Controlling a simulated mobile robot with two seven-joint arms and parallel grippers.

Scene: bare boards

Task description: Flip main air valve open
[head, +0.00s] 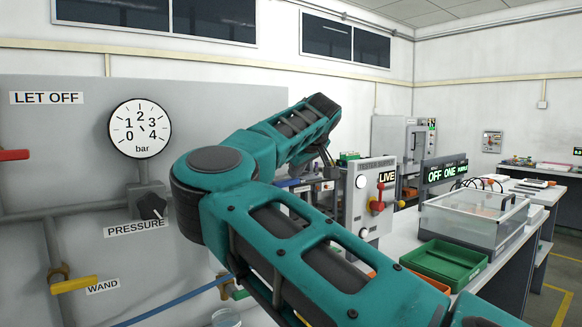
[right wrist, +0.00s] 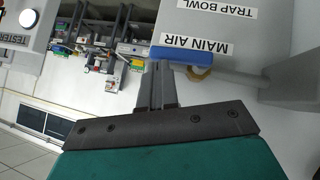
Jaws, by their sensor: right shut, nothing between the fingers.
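In the right wrist view, which is upside down, the main air valve shows a blue lever handle (right wrist: 180,54) beside its MAIN AIR label (right wrist: 196,46). Its brass-coloured body (right wrist: 200,74) sits on a grey pipe. The handle lies roughly level across the picture. My right gripper (right wrist: 160,68) is shut and empty, its fingertips at the handle's left end; I cannot tell whether they touch it. In the head view my teal right arm crosses the middle, and I cannot make out the fingers or the main air handle clearly. My left gripper is not in view.
The grey panel holds a pressure gauge (head: 140,129), a black pressure knob (head: 152,206), a red handle (head: 14,155) and a yellow wand handle (head: 74,285). A tester box (head: 371,190), a green tray (head: 444,264) and a clear-lidded case (head: 472,218) stand at right.

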